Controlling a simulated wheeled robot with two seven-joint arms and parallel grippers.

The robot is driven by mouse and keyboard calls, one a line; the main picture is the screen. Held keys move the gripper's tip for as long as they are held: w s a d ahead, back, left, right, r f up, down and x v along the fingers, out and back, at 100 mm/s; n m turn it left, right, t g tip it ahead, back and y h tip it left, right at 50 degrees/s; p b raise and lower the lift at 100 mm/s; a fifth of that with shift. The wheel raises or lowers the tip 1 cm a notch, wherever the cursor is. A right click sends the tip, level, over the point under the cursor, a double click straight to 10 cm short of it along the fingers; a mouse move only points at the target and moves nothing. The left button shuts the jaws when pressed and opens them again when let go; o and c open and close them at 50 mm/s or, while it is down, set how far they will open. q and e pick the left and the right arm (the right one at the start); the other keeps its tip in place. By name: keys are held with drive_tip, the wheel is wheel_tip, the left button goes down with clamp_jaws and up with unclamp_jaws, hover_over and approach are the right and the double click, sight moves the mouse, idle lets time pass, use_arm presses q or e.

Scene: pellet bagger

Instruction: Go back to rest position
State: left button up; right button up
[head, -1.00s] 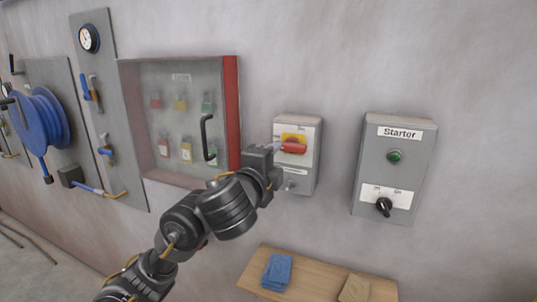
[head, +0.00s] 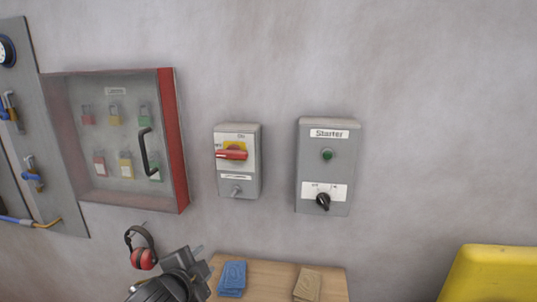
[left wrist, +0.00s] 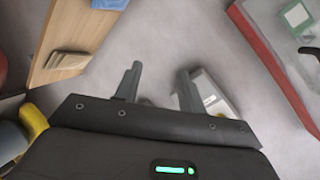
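My left gripper (head: 192,258) is low in the head view, below the wall boxes and beside the wooden shelf. In the left wrist view its two fingers (left wrist: 159,82) stand apart with nothing between them. The grey isolator box (head: 238,183) with a red handle (head: 231,155) on a yellow plate is on the wall above, clear of the gripper. The red handle lies level. The Starter box (head: 325,170) with a green button and a black knob is to its right. My right gripper is in neither view.
A wooden shelf (head: 270,278) holds a blue cloth (head: 232,278) and a tan stack (head: 308,284). Red ear defenders (head: 143,257) hang left of the gripper. A red-edged lock cabinet (head: 176,140) is at left. A yellow object (head: 490,275) is at lower right.

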use_arm(q)
drive_tip(key=s+a+f+n+g, duration=0.2)
drive_tip(key=s+f+n, duration=0.1)
drive_tip(key=s+f, duration=0.4)
drive_tip(key=s+a+f+n+g, duration=0.25)
drive_tip(key=s+f, duration=0.25)
drive_tip(key=f, duration=0.4)
drive_tip(key=s+a+f+n+g+y, duration=0.1)
drive_tip(key=s+a+f+n+g, duration=0.15)
drive_tip(key=s+f, duration=0.4)
drive_tip(key=s+a+f+n+g, duration=0.1)
drive_tip(key=s+f+n+g, duration=0.2)
drive_tip(key=s, duration=0.7)
wheel_tip(320, 180, down, 27)
drive_tip(key=s, duration=0.2)
drive_tip(key=s+a+f+g+b, duration=0.1)
drive_tip(key=s+a+f+g, duration=0.1)
drive_tip(key=s+f, duration=1.5)
drive_tip(key=shift+a+f+y, duration=0.25)
drive_tip(key=shift+a+y, duration=0.05)
drive_tip(key=shift+w, duration=0.1)
